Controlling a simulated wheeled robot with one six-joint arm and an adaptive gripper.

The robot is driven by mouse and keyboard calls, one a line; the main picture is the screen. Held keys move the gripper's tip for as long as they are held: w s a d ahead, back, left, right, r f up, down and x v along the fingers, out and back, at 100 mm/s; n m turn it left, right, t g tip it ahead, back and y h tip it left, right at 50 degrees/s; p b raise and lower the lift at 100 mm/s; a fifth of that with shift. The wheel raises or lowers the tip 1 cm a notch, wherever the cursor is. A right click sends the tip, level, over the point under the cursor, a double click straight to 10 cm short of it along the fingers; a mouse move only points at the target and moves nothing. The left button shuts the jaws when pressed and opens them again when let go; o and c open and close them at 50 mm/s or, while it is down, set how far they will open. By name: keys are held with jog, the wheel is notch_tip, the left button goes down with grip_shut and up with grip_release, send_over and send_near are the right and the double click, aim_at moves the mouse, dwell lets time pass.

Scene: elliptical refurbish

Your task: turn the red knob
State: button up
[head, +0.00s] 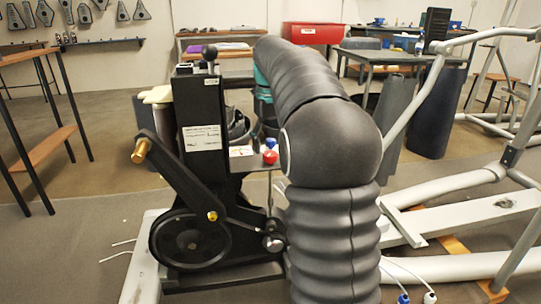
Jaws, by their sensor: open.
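The red knob (270,157) is small and round. It sits on the right side of the black elliptical drive unit (200,120), beside a small pale plate and just below a blue-and-white knob (271,143). My arm rises in front and bends over to the left, with its teal wrist part above and behind the knobs. My gripper (238,127) shows as dark curved parts between the drive unit and the teal wrist, up and left of the red knob. It is open and looks apart from the knob. Its fingertips are partly hidden.
A black crank arm with a brass pin (142,150) and a pulley wheel (190,240) are on the unit's near side. Grey frame tubes (450,185) lie to the right. A wooden-shelved rack (40,150) stands at left. Open floor lies between.

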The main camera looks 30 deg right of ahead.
jog(key=shift+f, duration=1.25)
jog(key=c, duration=1.2)
jog(key=shift+o, duration=0.2)
jog(key=shift+r+m+p, duration=0.35)
jog(key=shift+m+p, duration=0.45)
jog(key=shift+p, duration=0.45)
jog(key=shift+f+m+p, duration=0.15)
jog(key=shift+m+p, duration=0.55)
jog(key=shift+f, duration=0.2)
jog(key=o, duration=1.2)
jog(key=shift+c, duration=0.2)
